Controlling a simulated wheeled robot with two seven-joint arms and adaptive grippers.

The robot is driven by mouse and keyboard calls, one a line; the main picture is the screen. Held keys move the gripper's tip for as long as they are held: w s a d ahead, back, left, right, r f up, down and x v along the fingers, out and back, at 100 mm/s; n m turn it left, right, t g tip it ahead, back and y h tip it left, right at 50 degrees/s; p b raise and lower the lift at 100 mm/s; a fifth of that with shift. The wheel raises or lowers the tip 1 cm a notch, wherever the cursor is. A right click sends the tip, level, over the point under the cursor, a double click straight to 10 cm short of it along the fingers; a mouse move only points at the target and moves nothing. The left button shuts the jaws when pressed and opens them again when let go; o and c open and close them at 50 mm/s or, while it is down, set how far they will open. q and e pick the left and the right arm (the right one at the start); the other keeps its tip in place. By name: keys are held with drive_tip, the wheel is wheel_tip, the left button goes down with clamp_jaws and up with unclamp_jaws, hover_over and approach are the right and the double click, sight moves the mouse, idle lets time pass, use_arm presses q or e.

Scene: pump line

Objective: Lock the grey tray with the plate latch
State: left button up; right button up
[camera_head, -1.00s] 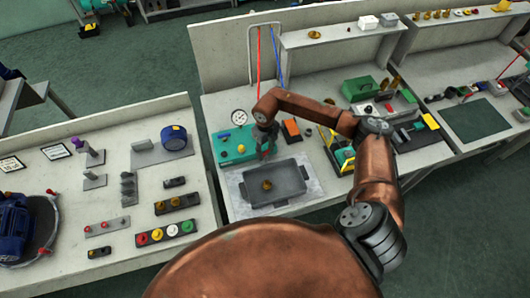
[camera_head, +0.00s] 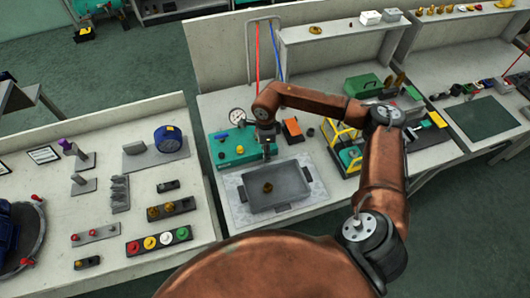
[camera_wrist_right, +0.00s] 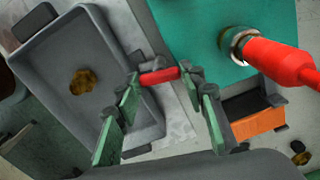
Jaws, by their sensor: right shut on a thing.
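The grey tray (camera_head: 291,183) lies on a pale plate (camera_head: 236,205) on the middle bench, with a brass-coloured part (camera_head: 267,187) in it. The tray (camera_wrist_right: 60,60) also fills the left of the right wrist view. The plate latch shows there as a short red handle (camera_wrist_right: 160,75) by the tray's edge, between my right gripper's fingertips (camera_wrist_right: 165,82). In the head view, my right gripper (camera_head: 268,151) points down at the tray's far edge and hides the latch. It is shut on the red handle. My left gripper is in no view.
A teal block (camera_head: 229,148) with a gauge (camera_head: 238,116) stands behind the tray. In the wrist view a large red handle (camera_wrist_right: 285,62) rises close to the gripper. An orange box (camera_head: 292,130) and a yellow frame (camera_head: 343,140) stand to the right.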

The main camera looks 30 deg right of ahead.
drive_tip(key=shift+n+b, duration=0.5)
drive_tip(key=shift+n, duration=0.6)
drive_tip(key=o, duration=1.2)
drive_tip(key=shift+c, duration=0.2)
wheel_tip(320, 180, up, 12)
